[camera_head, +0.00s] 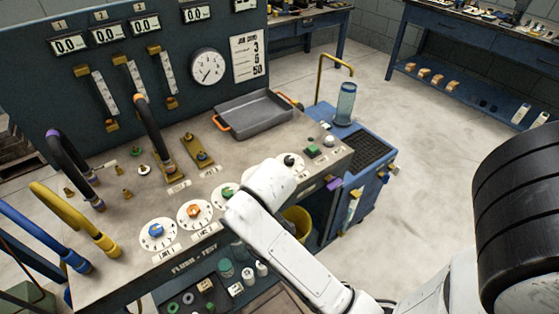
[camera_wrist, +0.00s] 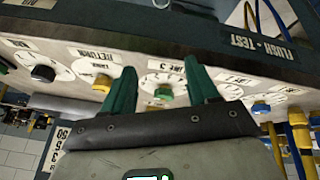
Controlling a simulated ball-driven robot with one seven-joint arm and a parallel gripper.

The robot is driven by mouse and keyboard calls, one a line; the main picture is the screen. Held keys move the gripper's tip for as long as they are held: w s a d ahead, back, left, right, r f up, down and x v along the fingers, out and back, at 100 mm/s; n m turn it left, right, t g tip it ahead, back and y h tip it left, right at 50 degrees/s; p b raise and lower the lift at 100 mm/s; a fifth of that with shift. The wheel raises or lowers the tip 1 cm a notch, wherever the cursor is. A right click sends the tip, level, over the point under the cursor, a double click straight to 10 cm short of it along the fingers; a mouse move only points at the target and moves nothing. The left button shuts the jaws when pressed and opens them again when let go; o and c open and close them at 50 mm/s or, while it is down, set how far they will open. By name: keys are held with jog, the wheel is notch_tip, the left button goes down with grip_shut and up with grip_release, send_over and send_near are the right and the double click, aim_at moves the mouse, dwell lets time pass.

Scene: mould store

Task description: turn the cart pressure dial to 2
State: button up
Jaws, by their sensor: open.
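A row of white dials lies along the front of the bench panel. The black-knobbed dial (camera_head: 289,160) at the right end of the row is partly hidden by my arm; it also shows at the far left of the wrist view (camera_wrist: 43,73). Its label is too blurred to read for certain, and its setting is unclear. My gripper (camera_wrist: 160,70) is open, its two green fingers apart. The green knob (camera_wrist: 163,93) of the line 3 dial shows between them; I cannot tell the distance. In the head view my white arm hides the gripper.
The orange (camera_head: 194,211) and blue (camera_head: 157,230) knobs are further left. Upright hoses (camera_head: 150,125) and a grey tray (camera_head: 253,113) stand behind the dials. A blue cart (camera_head: 366,135) stands right of the bench. Open floor lies beyond it.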

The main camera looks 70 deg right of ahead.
aim_at(289, 159)
jog(key=d, duration=0.2)
jog(key=r, duration=0.1)
jog(key=shift+w+d+m+h, duration=0.3)
jog(key=shift+d+m, duration=0.1)
jog(key=d+r+m, duration=0.1)
jog(key=d, duration=0.2)
jog(key=d+r+m+g, duration=0.1)
jog(key=d, duration=0.2)
jog(key=d+r+m+g+h, duration=0.1)
jog(key=d, duration=0.3)
jog(key=shift+d+r, duration=0.1)
jog(key=shift+r, duration=0.25)
jog(key=shift+s+d+r+m+g+y, duration=1.25)
jog(key=shift+d+r+m+y, duration=1.2)
jog(key=shift+d, duration=1.65)
notch_tip(289, 159, down, 10)
jog(key=shift+f, duration=0.1)
jog(key=c, duration=1)
